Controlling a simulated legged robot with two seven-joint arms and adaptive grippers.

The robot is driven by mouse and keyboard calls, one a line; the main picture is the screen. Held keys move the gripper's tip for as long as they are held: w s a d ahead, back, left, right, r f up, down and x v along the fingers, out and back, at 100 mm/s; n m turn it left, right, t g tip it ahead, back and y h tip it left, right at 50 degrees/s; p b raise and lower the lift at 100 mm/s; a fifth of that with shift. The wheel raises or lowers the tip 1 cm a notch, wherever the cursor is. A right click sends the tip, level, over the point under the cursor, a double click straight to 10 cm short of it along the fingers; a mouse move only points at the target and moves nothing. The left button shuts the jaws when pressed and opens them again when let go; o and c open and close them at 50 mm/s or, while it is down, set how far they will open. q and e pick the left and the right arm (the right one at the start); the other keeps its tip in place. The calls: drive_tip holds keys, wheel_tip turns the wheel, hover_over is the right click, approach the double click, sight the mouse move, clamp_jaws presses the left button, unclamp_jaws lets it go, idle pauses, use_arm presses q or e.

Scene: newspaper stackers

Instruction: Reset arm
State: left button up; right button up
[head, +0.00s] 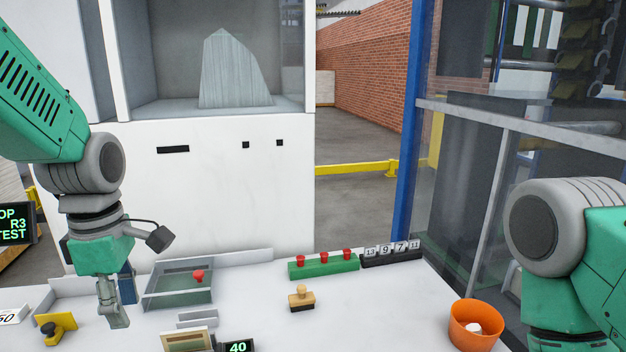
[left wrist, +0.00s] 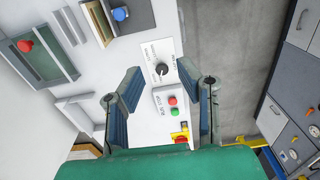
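My left gripper (head: 116,302) hangs pointing down over the left part of the white table (head: 262,335) in the head view. In the left wrist view its two blue-padded fingers (left wrist: 160,72) are spread apart with nothing between them. Beyond them lie a white panel with a black knob (left wrist: 161,69) and a box with red and green buttons (left wrist: 172,106). My right arm (head: 570,240) comes in at the right edge of the head view. Its gripper is out of the frame.
A clear-sided tray with a red knob (head: 198,276) stands near my left gripper. A green block with red pegs (head: 323,266), number blocks (head: 392,252), a wooden stamp (head: 301,298) and an orange bin (head: 475,325) are farther right. Table between stamp and bin is clear.

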use_arm(q)
drive_tip(key=s+a+f+m, duration=0.1)
drive_tip(key=s+f+m, duration=0.35)
drive_tip(key=f, duration=0.65)
drive_tip(key=s+a+f+m, duration=0.1)
drive_tip(key=s+f+m, duration=0.35)
drive_tip(key=f, duration=0.65)
drive_tip(key=s+f+m, duration=1.2)
drive_tip(key=s, duration=0.5)
drive_tip(key=w+d+f+b, duration=0.1)
drive_tip(key=w+f+b, duration=0.2)
drive_tip(key=f+b, duration=1)
drive_tip(key=shift+t+b, duration=0.4)
use_arm(e)
wheel_tip(320, 180, down, 14)
drive_tip(key=shift+s+d, duration=0.1)
